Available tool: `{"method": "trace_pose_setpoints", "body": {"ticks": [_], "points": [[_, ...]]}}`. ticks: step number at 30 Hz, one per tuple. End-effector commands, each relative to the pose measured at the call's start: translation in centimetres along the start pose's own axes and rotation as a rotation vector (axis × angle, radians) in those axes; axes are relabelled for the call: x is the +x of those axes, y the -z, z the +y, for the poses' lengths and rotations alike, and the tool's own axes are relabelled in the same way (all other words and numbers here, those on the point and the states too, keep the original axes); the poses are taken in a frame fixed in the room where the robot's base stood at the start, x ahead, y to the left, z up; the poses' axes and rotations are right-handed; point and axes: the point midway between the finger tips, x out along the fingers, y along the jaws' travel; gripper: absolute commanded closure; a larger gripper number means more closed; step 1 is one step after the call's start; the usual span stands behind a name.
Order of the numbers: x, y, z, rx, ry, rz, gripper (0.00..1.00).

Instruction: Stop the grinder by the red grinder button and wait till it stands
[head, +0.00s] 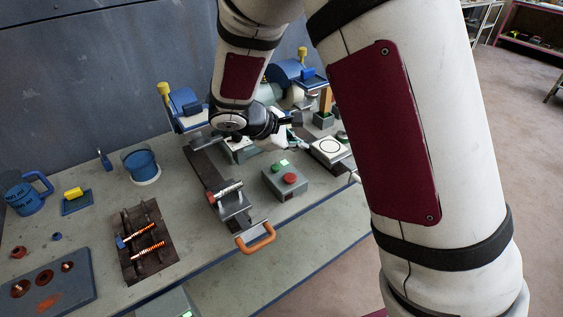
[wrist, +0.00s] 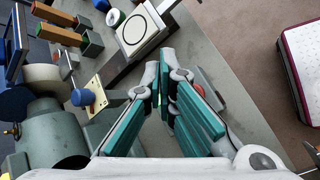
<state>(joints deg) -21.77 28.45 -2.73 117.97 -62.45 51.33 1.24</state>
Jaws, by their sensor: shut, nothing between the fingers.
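The red grinder button (head: 290,178) sits on a grey control box (head: 272,181), with a green button (head: 283,162) behind it. In the wrist view part of the red button (wrist: 198,88) shows beside my right finger, and a green patch shows between the fingers. My gripper (head: 288,143) is shut and empty, behind and above the box in the head view; its teal fingers also show in the wrist view (wrist: 158,75). I cannot tell its exact height over the box. The grinder, a grey-green motor body (wrist: 50,140), is partly hidden; whether it turns cannot be told.
A white square plate with a black ring (head: 330,147) lies right of the box. A dark tray with orange springs (head: 143,242) and a blue cup (head: 141,165) are on the bench's left.

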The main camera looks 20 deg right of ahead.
Motion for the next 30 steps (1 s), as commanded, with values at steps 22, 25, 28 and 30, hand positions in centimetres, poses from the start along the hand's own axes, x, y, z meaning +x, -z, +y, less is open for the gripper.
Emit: {"method": "trace_pose_setpoints", "body": {"ticks": [22, 25, 28, 30], "points": [[1.7, 1.7, -0.9, -0.032, -0.013, -0.002, 1.00], [2.7, 2.4, -1.6, -0.032, -0.012, -0.002, 1.00], [3.6, 3.1, -2.3, -0.031, -0.013, -0.002, 1.00], [4.3, 3.5, -2.8, -0.030, -0.013, -0.003, 1.00]]}}
